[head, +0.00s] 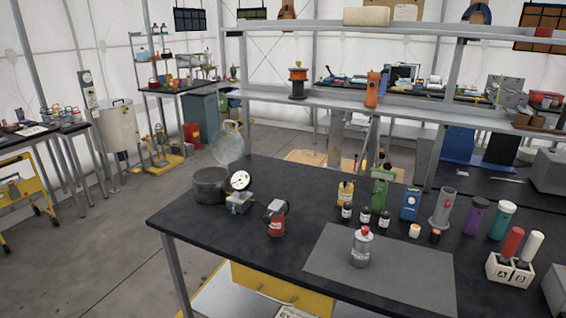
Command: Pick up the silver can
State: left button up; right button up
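The silver can (361,252) stands upright on a flat grey mat (415,267) on the dark workbench (185,225). It has a pale label on its front and a reddish cap on its narrow neck. Nothing touches it. Neither of my grippers shows in the head view.
Behind the can stand small dark bottles (347,212), a yellow bottle (345,193), a green bottle (380,187) and a grey cylinder (443,208). A red device (276,217) stands to the left. A white holder (511,271) with tubes stands to the right. The mat around the can is clear.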

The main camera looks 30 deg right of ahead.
aim_at(362, 249)
jog(key=z, duration=1.4)
